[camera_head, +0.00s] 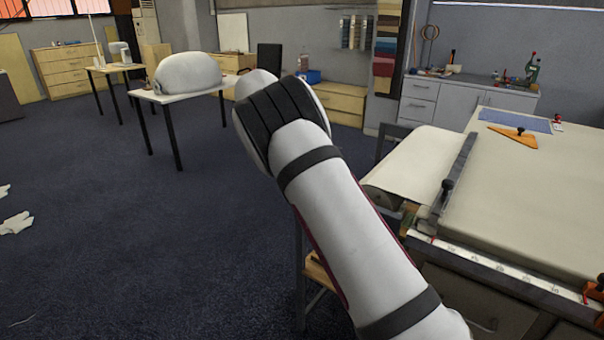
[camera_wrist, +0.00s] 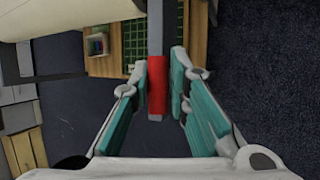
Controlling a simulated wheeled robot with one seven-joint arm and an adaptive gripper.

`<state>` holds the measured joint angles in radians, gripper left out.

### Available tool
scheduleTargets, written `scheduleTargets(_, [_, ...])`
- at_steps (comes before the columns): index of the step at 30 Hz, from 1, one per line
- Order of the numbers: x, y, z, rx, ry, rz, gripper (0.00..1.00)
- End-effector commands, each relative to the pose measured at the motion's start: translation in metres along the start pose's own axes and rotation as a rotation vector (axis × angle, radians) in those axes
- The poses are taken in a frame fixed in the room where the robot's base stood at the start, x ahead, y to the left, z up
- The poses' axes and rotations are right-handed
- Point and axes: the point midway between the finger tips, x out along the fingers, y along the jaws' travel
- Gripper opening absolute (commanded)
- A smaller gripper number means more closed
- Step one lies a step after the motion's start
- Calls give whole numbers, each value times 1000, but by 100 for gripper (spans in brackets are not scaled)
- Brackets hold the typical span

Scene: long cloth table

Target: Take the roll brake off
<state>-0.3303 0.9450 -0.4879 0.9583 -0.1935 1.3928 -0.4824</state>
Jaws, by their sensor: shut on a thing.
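In the wrist view, a red grip (camera_wrist: 157,92) sits at the end of a grey bar (camera_wrist: 155,28) that runs up out of the frame; I take it to be the roll brake's lever. My gripper (camera_wrist: 161,74) has its teal-padded fingers on both sides of the red grip and is shut on it. Pale cloth (camera_wrist: 60,12) shows at the top left of that view. In the head view, the cloth roll (camera_head: 397,190) is at the left end of the long table. The gripper and the lever do not show there, and my white arm covers the middle.
The long table (camera_head: 530,200) bears a clamping bar (camera_head: 455,180), an orange set square (camera_head: 513,136) and a blue mat (camera_head: 515,120). A smaller table (camera_head: 190,88) stands further back. Open dark carpet (camera_head: 120,240) lies to the left.

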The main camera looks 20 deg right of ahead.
Motion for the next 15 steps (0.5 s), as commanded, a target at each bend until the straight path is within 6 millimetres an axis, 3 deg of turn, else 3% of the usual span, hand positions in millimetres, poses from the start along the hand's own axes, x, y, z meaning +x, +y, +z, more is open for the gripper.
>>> scheduleTargets(15, [7,18,-2,10,0,16,0])
